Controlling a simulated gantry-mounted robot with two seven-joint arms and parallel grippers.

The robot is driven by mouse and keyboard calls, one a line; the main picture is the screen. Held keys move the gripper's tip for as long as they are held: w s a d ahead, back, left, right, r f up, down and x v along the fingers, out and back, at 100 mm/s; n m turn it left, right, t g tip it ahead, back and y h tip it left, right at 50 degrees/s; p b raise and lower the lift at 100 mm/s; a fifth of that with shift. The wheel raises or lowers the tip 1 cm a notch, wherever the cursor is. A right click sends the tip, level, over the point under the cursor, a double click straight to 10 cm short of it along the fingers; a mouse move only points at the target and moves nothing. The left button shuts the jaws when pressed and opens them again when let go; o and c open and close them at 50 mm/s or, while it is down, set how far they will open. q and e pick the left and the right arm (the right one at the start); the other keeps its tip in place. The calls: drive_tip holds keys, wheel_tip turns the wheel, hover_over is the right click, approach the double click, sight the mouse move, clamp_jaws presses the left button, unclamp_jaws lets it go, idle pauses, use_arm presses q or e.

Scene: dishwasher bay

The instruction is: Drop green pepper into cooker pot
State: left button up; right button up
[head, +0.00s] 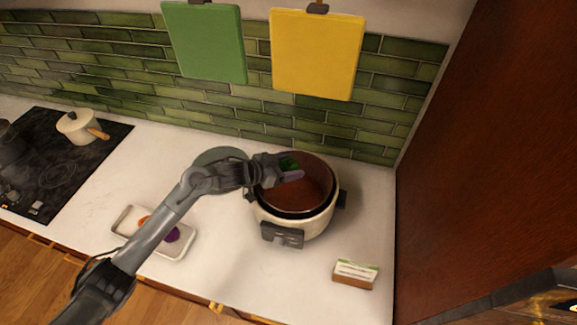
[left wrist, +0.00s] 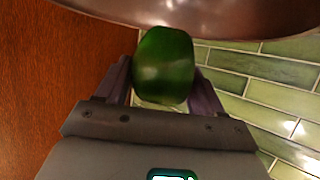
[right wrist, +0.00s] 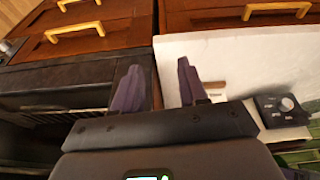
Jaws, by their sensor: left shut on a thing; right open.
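The green pepper (head: 289,163) is held in my left gripper (head: 293,174) over the cooker pot (head: 318,190), near its back left part. The pot is white outside, brown inside, and has no lid on it. In the left wrist view the pepper (left wrist: 165,62) sits between the two fingers of the gripper (left wrist: 164,88), with a curved piece of the pot (left wrist: 225,15) beyond it. The pepper's height above the pot floor is hard to tell. My right gripper (right wrist: 160,80) is open and empty, away from the pot, and shows only in its own wrist view.
A white tray (head: 174,252) with orange and purple items lies left of the pot. A grey-green round thing (head: 212,155) is partly behind my left arm. A small card holder (head: 354,275) stands front right. A brown panel (head: 480,170) bounds the right. Drawers (right wrist: 110,40) face my right gripper.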

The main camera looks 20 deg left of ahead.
use_arm(q)
drive_tip(key=shift+f+b, duration=1.35)
drive_tip(key=shift+f, duration=0.2)
drive_tip(key=o, duration=1.2)
drive_tip(key=v, duration=1)
drive_tip(key=shift+s+a+r, duration=0.1)
drive_tip(key=shift+s+a, duration=0.15)
